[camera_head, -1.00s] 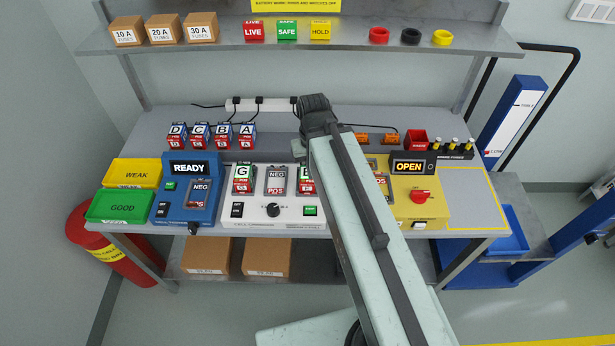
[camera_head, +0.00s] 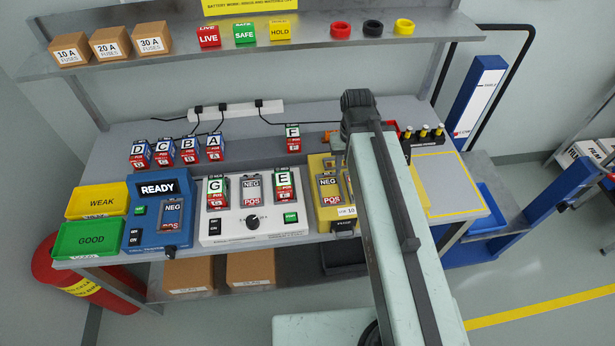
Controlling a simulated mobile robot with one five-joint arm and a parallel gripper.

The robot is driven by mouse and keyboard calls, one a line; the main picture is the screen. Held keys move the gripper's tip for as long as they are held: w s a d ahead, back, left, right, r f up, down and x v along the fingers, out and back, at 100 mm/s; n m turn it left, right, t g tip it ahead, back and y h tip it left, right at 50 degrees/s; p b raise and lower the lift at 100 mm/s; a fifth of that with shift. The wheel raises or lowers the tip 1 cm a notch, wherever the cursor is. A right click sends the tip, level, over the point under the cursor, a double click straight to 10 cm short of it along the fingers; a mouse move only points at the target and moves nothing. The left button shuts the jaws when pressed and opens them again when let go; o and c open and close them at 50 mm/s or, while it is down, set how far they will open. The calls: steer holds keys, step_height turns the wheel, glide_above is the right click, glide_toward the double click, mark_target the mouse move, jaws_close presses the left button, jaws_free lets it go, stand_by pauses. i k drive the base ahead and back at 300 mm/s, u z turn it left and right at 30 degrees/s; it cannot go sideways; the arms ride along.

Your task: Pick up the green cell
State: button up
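Three cells have green on their labels. Cell G (camera_head: 216,193) and cell E (camera_head: 285,187) stand in the left and right bays of the white unit (camera_head: 267,233). Cell F (camera_head: 293,138) stands upright on the bench behind them. The pictures do not settle which one is "the green cell". My arm reaches over the bench from the front, to the right of these cells. My gripper is not visible; the arm's far end hides that area.
Cells D, C, B and A (camera_head: 214,148) stand at the back left. A blue READY unit (camera_head: 160,225), green GOOD tray (camera_head: 90,240) and yellow WEAK tray (camera_head: 97,201) are at the left. A yellow unit (camera_head: 325,215) is partly behind my arm. A shelf (camera_head: 240,55) spans above.

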mark_target(283, 175)
steer(key=z, duration=2.3)
steer(key=k, duration=2.5)
steer(key=u, duration=2.3)
steer(key=i, duration=1)
steer(key=z, duration=0.05)
